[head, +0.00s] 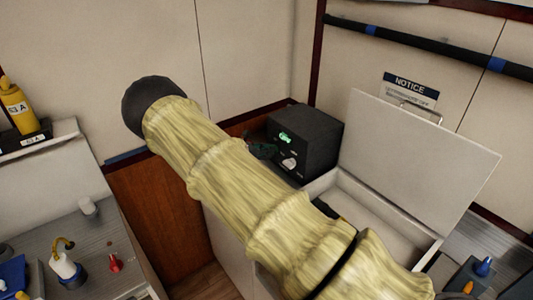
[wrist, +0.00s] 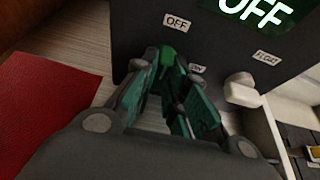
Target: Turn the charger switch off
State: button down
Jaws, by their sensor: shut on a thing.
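The charger is a black box (head: 318,135) at the back corner in the head view, with a lit green display. In the wrist view the display (wrist: 262,10) reads OFF. An OFF label (wrist: 178,23) and an ON label (wrist: 196,68) are on its face. My gripper (wrist: 165,62) is closed at the charger's face, beside these labels, shut on the charger switch. The switch itself is mostly hidden by the fingers. In the head view my gripper (head: 262,150) shows small and dark at the charger's left front, partly behind my sleeved arm.
A white knob (wrist: 243,90) sits below a FLOAT label (wrist: 267,57), right of my gripper. An open lidded box (head: 420,150) stands right of the charger. A red mat (wrist: 45,110) lies at the left in the wrist view. Walls close off the back.

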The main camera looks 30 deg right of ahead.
jog(key=shift+d+r, duration=0.3)
jog(key=shift+d, duration=0.05)
jog(key=c, duration=1.7)
grip_release()
jog(key=shift+o, duration=1.3)
jog(key=shift+d+f, duration=0.15)
jog(key=shift+f, duration=0.05)
jog(key=shift+w+a+f, duration=0.1)
jog(key=shift+a+f, duration=0.05)
jog(key=shift+a, duration=0.15)
jog(key=v, duration=1.2)
